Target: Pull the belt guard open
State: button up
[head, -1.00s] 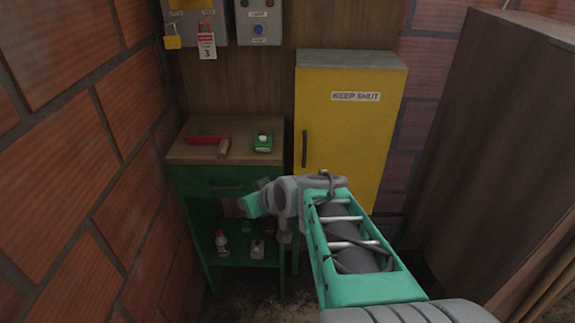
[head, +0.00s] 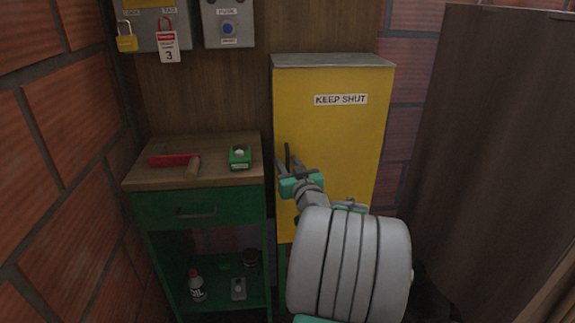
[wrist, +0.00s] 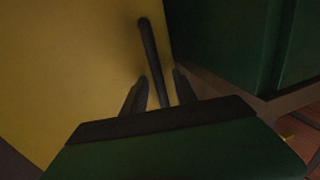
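The belt guard (head: 345,130) is a yellow box with a grey top and a "KEEP SHUT" label, standing closed against the wall. Its dark upright bar handle (head: 288,153) is near the left edge of the yellow front. In the wrist view the handle (wrist: 150,55) runs between the two fingers of my gripper (wrist: 159,80). Gaps show on both sides of the bar, so the fingers are open around it, not clamped. In the head view my gripper (head: 287,166) is at the handle, and my arm hides the guard's lower part.
A green cabinet (head: 165,212) with a wooden top (head: 215,172) stands close on the left, holding a red-and-wood tool (head: 178,160) and a green box (head: 240,157). Wall boxes with a padlock and tag (head: 168,45) hang above. A brown panel (head: 465,150) stands at right.

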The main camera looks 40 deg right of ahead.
grip_shut()
dwell(0.3)
dwell(1.1)
